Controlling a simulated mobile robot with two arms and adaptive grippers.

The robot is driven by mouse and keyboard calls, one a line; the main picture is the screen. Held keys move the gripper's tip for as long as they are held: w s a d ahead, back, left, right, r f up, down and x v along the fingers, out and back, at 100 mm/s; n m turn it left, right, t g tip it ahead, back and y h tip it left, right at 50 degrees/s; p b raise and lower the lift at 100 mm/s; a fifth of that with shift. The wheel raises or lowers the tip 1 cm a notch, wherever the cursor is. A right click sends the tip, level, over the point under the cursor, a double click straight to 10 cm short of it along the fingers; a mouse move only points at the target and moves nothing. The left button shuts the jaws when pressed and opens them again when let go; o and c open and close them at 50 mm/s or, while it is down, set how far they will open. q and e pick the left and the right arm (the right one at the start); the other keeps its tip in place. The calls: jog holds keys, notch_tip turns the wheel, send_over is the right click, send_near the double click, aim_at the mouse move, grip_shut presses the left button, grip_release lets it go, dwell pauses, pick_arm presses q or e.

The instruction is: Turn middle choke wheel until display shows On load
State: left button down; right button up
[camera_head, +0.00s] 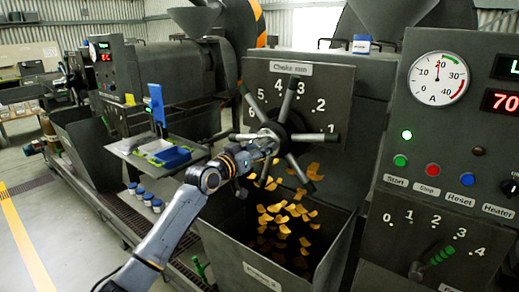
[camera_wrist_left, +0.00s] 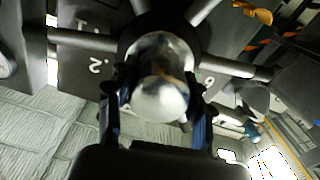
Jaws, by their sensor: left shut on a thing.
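The choke wheel (camera_head: 289,98) has a dark hub and several grey spokes. It sits on a dark panel labelled "Choke mm" with numbers around it. My left gripper (camera_head: 269,146) is at the hub. In the left wrist view, its fingers (camera_wrist_left: 158,120) are shut on a shiny rounded metal knob (camera_wrist_left: 160,92) at the wheel's centre, with spokes fanning out around it. The green text display (camera_head: 507,67) at the right is cut off by the picture edge; only its first letter, like an L, shows. My right gripper is not in view.
Orange flakes (camera_head: 283,222) fall below the wheel into an open grey bin (camera_head: 231,236). At right, a control panel has a dial (camera_head: 438,78) with its needle near 20, a red number display (camera_head: 499,102) and buttons. Another machine (camera_head: 113,70) stands at left.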

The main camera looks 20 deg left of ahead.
pick_arm(q)
jog(key=m+b, duration=0.2)
jog(key=shift+f+m, duration=0.1)
jog(key=shift+m, duration=0.3)
jog(key=shift+m+b, duration=0.6)
jog(key=shift+m, duration=0.8)
jog(key=c, duration=0.5)
grip_release()
jog(key=v, duration=1.2)
